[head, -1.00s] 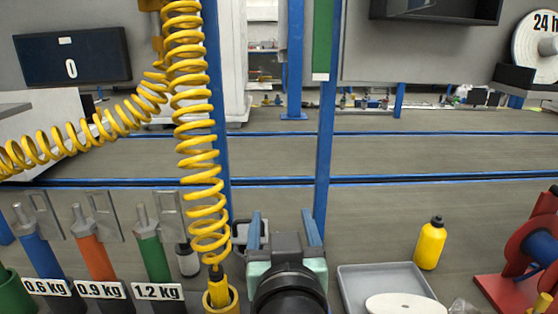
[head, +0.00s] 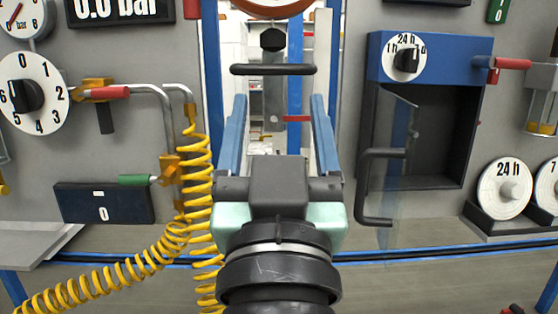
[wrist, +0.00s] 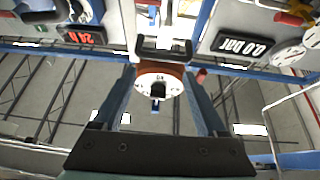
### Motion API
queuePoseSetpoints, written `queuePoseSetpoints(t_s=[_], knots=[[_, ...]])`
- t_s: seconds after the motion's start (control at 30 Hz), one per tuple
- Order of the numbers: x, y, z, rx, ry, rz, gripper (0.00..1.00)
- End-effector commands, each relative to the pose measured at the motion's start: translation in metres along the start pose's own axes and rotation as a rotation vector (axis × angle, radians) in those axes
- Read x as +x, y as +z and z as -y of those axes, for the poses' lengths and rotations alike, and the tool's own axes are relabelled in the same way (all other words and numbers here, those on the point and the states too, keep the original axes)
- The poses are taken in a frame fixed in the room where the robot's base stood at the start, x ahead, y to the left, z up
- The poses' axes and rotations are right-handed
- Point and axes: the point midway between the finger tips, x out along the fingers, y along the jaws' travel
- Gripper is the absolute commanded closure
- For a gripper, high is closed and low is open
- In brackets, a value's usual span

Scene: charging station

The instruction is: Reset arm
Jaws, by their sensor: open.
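My gripper (head: 278,135) is in the middle of the head view, pointing away from me at the wall of equipment. Its two blue fingers are spread wide apart with nothing between them. In the wrist view, my gripper (wrist: 158,95) also shows open. There a round orange and white dial (wrist: 160,82) and a dark handle (wrist: 163,48) show beyond the fingers, and no contact is visible. My arm hides the area below the gripper in the head view.
A blue-framed box (head: 425,120) with an open clear door and black handle (head: 375,190) stands to the right. A coiled yellow hose (head: 170,235), a numbered dial (head: 30,93) and pipes with a red-handled valve (head: 105,93) are at the left. A black horizontal handle (head: 273,70) is ahead.

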Motion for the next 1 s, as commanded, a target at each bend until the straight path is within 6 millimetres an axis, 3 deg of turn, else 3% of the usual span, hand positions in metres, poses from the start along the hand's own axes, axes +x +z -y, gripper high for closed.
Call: queuePoseSetpoints(t_s=[0.03, 0.1, 0.3, 0.43, 0.63, 1.0], knots=[[0.014, -0.04, 0.0, 0.0, 0.0, -0.033, 0.25], [0.022, -0.073, 0.0, 0.0, 0.0, -0.078, 0.25], [0.042, -0.164, 0.0, 0.0, 0.0, -0.201, 0.25], [0.049, -0.207, 0.0, 0.0, -0.001, -0.263, 0.25], [0.052, -0.238, 0.0, 0.0, -0.001, -0.315, 0.25], [0.05, -0.238, 0.0, 0.0, -0.001, -0.32, 0.25]])
